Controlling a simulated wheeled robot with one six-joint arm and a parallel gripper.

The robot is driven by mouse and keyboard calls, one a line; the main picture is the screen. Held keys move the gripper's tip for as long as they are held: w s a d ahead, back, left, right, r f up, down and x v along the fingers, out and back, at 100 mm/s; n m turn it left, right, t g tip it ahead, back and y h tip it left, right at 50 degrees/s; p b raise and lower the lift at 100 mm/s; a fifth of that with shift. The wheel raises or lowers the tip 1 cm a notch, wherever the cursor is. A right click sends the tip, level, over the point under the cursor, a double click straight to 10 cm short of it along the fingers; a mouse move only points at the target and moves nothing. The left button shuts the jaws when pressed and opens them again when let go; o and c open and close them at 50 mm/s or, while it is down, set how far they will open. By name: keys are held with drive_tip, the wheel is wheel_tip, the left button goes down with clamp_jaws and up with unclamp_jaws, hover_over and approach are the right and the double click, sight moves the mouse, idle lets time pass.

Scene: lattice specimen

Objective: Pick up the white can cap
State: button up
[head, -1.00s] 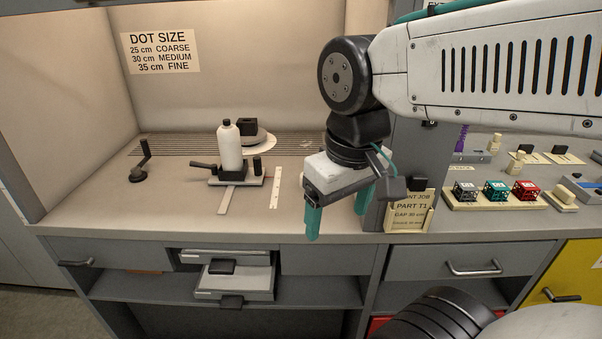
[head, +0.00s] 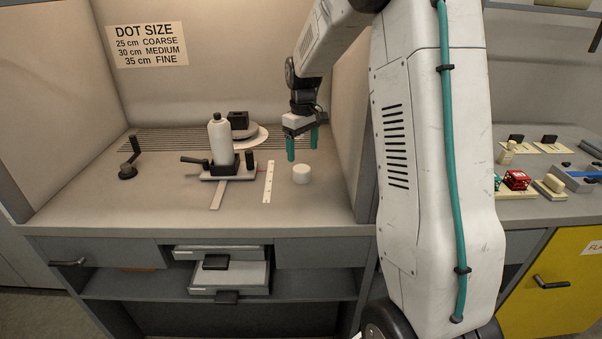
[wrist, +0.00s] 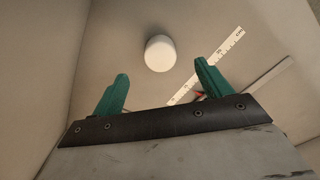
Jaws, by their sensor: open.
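The white can cap (head: 302,174) is a short white cylinder standing on the grey bench top, right of the white ruler. In the wrist view the cap (wrist: 160,54) shows beyond the fingertips, between their lines and apart from them. My gripper (head: 303,150) has teal fingers, is open and empty, and hangs above the bench just behind the cap in the head view. In the wrist view my gripper (wrist: 164,70) has its two fingers spread wide.
A white spray can (head: 221,142) stands in a black holder on a slide, left of the white ruler (head: 268,182). A round plate with a black block (head: 238,119) sits behind. A hand crank (head: 129,165) is at left. The booth's right wall stands close right of the cap.

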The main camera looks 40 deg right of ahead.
sight(302, 167)
drive_tip(key=shift+w+d+f, duration=0.15)
drive_tip(key=shift+d+f, duration=0.05)
drive_tip(key=shift+f, duration=0.25)
drive_tip(key=f, duration=0.7)
drive_tip(key=shift+a+f, duration=0.2)
drive_tip(key=shift+f, duration=0.1)
drive_tip(key=c, duration=1.1)
drive_tip(key=shift+w+r, duration=0.1)
drive_tip(key=shift+r, duration=0.05)
drive_tip(key=shift+r, duration=0.55)
wheel_tip(302, 167, up, 2)
drive_tip(key=shift+r, duration=0.15)
drive_tip(key=s+a, duration=0.1)
drive_tip(key=s, duration=0.4)
drive_tip(key=s+a+r, duration=0.1)
drive_tip(key=s+a, duration=0.1)
drive_tip(key=s, duration=0.3)
drive_tip(key=s+a, duration=0.1)
drive_tip(key=s, duration=0.4)
drive_tip(key=shift+s+a+r, duration=0.2)
drive_tip(key=shift+s+a, duration=0.05)
